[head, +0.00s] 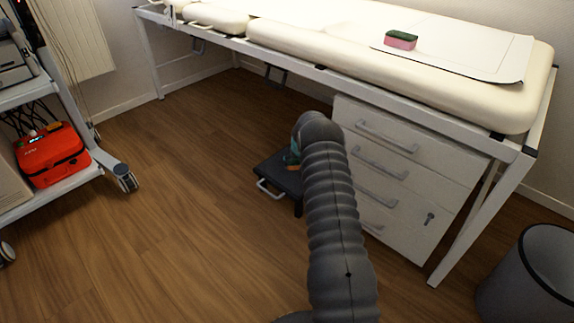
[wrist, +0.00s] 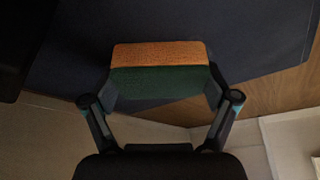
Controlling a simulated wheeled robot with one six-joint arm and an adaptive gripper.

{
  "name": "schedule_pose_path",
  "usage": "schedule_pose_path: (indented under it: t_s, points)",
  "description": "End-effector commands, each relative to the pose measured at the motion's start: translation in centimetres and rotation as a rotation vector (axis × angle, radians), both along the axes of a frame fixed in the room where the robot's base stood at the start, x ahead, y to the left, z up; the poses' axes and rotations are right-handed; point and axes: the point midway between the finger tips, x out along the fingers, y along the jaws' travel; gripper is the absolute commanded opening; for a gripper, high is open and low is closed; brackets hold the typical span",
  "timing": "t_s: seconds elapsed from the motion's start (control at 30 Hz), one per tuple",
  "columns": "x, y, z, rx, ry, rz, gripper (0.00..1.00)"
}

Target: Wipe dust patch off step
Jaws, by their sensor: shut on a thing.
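My gripper (wrist: 160,88) is shut on an orange and green sponge (wrist: 160,54), held between its two fingers in the wrist view. The dark step (wrist: 265,35) fills the area beyond the sponge there; I cannot tell whether the sponge touches it. In the head view the dark step (head: 270,172), with a white handle at its front, stands on the floor by the drawers. My arm covers part of it and most of the gripper. I cannot make out a dust patch in either view.
A white drawer unit (head: 398,165) stands right of the step, under a cream couch (head: 290,40). A pink and green sponge (head: 400,40) lies on the couch. A trolley with an orange case (head: 50,155) is at left, a grey bin (head: 535,275) at right. The floor at left is clear.

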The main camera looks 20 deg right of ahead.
Motion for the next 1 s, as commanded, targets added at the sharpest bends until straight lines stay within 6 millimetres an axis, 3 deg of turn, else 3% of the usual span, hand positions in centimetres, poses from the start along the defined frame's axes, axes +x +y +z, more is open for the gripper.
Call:
schedule_pose_path:
  t_s: [0.1,0.6,1.0]
  points:
    - [0.1,0.4,2.4,-0.001,-0.001,0.005,0.42]
    - [0.3,1.0,6.8,-0.001,0.000,0.013,0.42]
    - [0.3,1.1,8.0,-0.001,0.001,0.013,0.42]
